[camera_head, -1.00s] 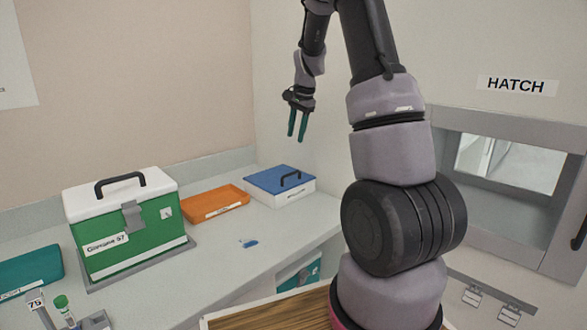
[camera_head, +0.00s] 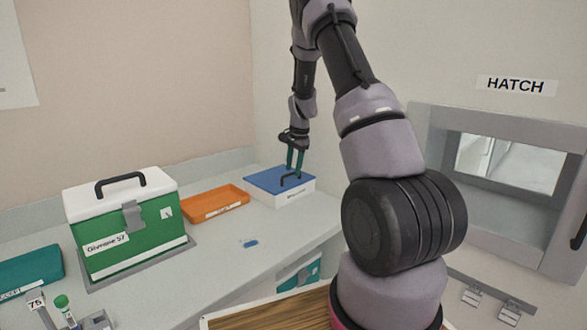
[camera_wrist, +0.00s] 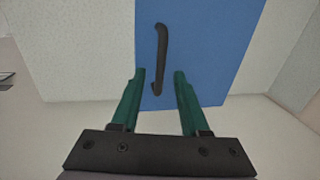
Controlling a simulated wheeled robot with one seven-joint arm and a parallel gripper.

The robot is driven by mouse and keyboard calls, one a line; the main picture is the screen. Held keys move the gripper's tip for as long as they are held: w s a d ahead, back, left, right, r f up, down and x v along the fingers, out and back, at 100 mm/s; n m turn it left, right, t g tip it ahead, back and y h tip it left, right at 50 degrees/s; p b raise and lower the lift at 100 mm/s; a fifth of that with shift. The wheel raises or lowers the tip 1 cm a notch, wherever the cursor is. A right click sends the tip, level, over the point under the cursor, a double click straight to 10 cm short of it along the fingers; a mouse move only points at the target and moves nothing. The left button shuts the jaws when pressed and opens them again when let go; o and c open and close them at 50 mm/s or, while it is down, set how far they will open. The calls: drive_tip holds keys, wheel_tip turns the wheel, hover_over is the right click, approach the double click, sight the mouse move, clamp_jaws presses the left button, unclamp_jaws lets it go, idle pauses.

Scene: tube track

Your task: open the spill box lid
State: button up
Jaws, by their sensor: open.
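The spill box (camera_head: 295,197) is a white box with a blue lid (camera_head: 268,180) at the back right of the counter. The lid is shut and has a black handle (camera_head: 290,178) on top. My gripper (camera_head: 294,173) points down over the lid, right by the handle. In the wrist view my gripper (camera_wrist: 158,74) is open, with its two green fingers apart. The handle (camera_wrist: 161,58) runs lengthwise on the blue lid (camera_wrist: 205,45), its near end between the fingertips in the picture. I cannot tell whether the fingers touch anything.
An orange tray (camera_head: 214,203) sits left of the spill box. A green box with a white lid (camera_head: 128,192) stands further left. A small blue item (camera_head: 250,243) lies on the counter (camera_head: 215,265). The hatch (camera_head: 505,170) is in the wall at right.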

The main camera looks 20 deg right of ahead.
drive_tip(key=shift+f, duration=0.2)
drive_tip(key=shift+c, duration=0.3)
clamp_jaws()
idle(1.1)
